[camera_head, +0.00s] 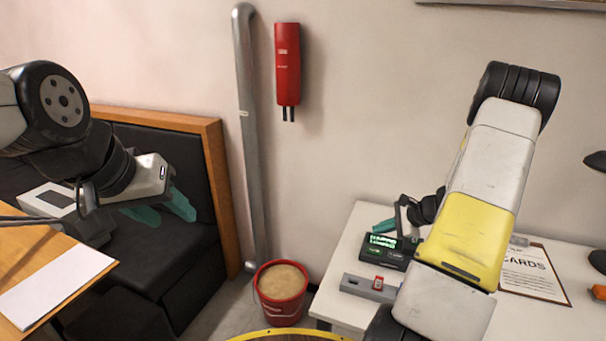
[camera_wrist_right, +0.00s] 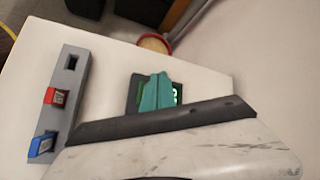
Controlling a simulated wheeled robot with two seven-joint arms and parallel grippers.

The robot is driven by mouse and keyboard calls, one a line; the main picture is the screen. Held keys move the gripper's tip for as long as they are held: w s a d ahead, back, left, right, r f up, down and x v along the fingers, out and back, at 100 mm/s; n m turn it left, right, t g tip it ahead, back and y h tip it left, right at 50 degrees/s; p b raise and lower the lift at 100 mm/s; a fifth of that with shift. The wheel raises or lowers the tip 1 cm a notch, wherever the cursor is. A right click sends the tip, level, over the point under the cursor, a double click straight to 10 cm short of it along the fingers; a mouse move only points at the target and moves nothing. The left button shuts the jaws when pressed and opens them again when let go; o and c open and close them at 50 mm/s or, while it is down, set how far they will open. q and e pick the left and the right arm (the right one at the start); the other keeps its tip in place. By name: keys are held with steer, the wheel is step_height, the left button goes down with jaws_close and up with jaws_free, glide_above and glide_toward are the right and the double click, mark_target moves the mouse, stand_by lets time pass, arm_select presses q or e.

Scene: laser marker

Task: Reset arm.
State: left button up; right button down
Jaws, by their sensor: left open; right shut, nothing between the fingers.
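My right gripper (camera_head: 385,226) is at the far left part of the white table in the head view, by the black device with a green display (camera_head: 384,247). In the right wrist view its teal fingers (camera_wrist_right: 157,92) are together and empty, partly covering the device (camera_wrist_right: 133,98). Whether they touch it I cannot tell. My left gripper (camera_head: 172,206) is open and empty, in the air in front of the black seat at the left. The right forearm hides part of the table.
A grey holder (camera_wrist_right: 68,95) on the white table (camera_head: 345,245) has a red block (camera_wrist_right: 55,97), a blue block (camera_wrist_right: 42,144) and an empty slot. A clipboard (camera_head: 535,272) lies to the right. A red bucket (camera_head: 282,308) stands on the floor. A wooden table with paper (camera_head: 52,285) is at left.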

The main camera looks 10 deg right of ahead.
steer(key=s+a+r+n+g, duration=0.1)
steer(key=s+a+r+n, duration=0.35)
steer(key=a+r, duration=0.45)
steer(key=s+a+r+n+g, duration=0.1)
steer(key=s+a+r+n, duration=0.2)
steer(key=a+r+n, duration=0.6)
steer(key=s+a+r+n+h, duration=0.2)
steer(key=s+r+n, duration=0.1)
steer(key=s+r, duration=0.3)
steer(key=s+a+r+n+t+h, duration=0.1)
steer(key=s+a+r+n, duration=0.1)
steer(key=s+r, duration=0.4)
steer(key=shift+s+n+h, duration=0.4)
steer(key=shift+s+n, duration=0.05)
steer(key=shift+s, duration=2.25)
